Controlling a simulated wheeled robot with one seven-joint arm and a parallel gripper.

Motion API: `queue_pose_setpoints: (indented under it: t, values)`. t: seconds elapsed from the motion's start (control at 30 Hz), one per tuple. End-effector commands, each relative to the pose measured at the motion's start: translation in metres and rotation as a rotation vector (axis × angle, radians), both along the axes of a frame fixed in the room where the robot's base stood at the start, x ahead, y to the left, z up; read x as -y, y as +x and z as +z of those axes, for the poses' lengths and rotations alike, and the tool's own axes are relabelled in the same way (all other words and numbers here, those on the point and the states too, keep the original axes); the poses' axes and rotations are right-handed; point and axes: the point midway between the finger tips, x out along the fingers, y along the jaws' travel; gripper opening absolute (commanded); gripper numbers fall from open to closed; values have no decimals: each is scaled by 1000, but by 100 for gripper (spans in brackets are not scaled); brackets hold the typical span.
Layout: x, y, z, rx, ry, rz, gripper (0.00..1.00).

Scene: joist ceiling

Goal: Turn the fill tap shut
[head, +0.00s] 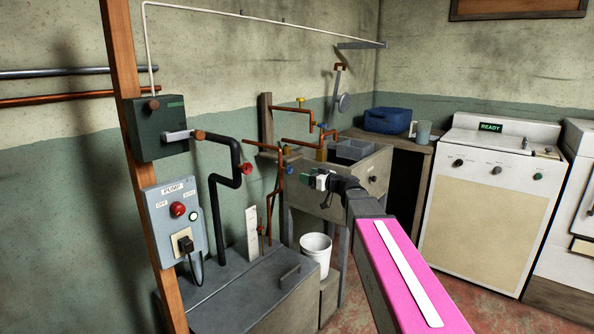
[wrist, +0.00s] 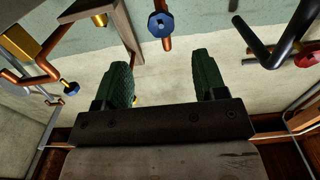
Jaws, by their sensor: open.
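I cannot tell which tap is the fill tap, as I read no label. A blue tap handle (head: 289,169) on an upright copper pipe is just left of my gripper (head: 308,177) in the head view. A blue eight-sided handle (wrist: 161,24) shows beyond the fingers in the wrist view. My gripper's green fingers (wrist: 163,78) are apart with nothing between them. Another blue handle (head: 322,125) and a yellow one (head: 300,99) are higher up.
The sink (head: 375,180) stands behind my arm. A white bucket (head: 316,245) is below it. A grey lidded box (head: 255,290) and the pump switch panel (head: 175,222) are at left. Copper pipes crowd the gripper's left. Red floor shows near the washer (head: 490,190).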

Motion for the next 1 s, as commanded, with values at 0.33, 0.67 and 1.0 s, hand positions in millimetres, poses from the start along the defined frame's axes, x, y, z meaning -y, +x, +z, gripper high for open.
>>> queue_pose_setpoints:
  t: [0.33,0.67,1.0]
  values:
    - [-47,39,-1,-3,0,2,65]
    - [-76,60,-1,-4,-1,1,65]
    - [-78,61,-1,-4,-1,1,65]
